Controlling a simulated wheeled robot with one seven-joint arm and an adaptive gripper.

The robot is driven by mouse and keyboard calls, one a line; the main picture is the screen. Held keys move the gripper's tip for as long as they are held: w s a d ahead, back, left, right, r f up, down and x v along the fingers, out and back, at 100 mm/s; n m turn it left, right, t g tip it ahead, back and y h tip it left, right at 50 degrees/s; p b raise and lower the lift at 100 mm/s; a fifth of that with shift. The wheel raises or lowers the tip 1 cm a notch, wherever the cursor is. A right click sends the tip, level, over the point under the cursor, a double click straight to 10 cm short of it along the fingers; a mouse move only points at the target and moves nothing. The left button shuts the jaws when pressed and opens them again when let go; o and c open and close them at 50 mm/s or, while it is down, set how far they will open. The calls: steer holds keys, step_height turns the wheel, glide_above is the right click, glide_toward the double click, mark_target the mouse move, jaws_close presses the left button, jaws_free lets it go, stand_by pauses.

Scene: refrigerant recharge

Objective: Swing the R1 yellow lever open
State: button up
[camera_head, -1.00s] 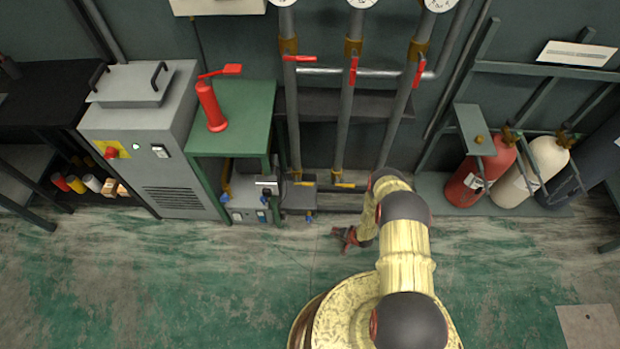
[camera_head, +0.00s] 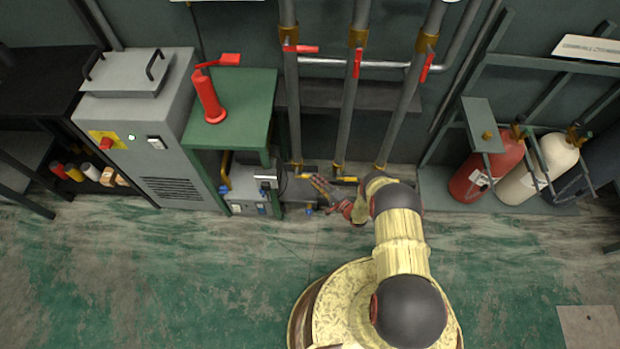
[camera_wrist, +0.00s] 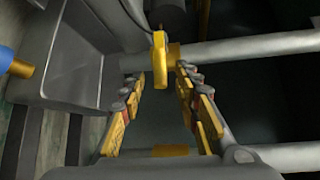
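Yellow levers sit low on the vertical pipes in the head view, one at the left pipe (camera_head: 303,176) and one at the middle pipe (camera_head: 344,179). No R1 label is readable. My gripper (camera_head: 319,184) is low in front of the pipes, close to these two levers. In the wrist view a yellow lever (camera_wrist: 160,60) stands upright on a yellow valve body on a grey pipe. My open gripper (camera_wrist: 160,76) has a finger on either side of the line to this lever. The lever is at or just beyond the fingertips; contact cannot be told.
A grey box (camera_wrist: 72,62) stands left of the fingers, with a blue-tipped part (camera_wrist: 20,69) beside it. Red levers (camera_head: 300,48) sit higher on the pipes. A green table (camera_head: 255,110) is left, and gas cylinders (camera_head: 487,170) are right. The floor in front is clear.

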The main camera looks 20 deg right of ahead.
mark_target(305, 176)
steer(key=shift+b+x, duration=0.55)
steer(key=shift+x, duration=1.7)
steer(key=c, duration=0.7)
jaws_close()
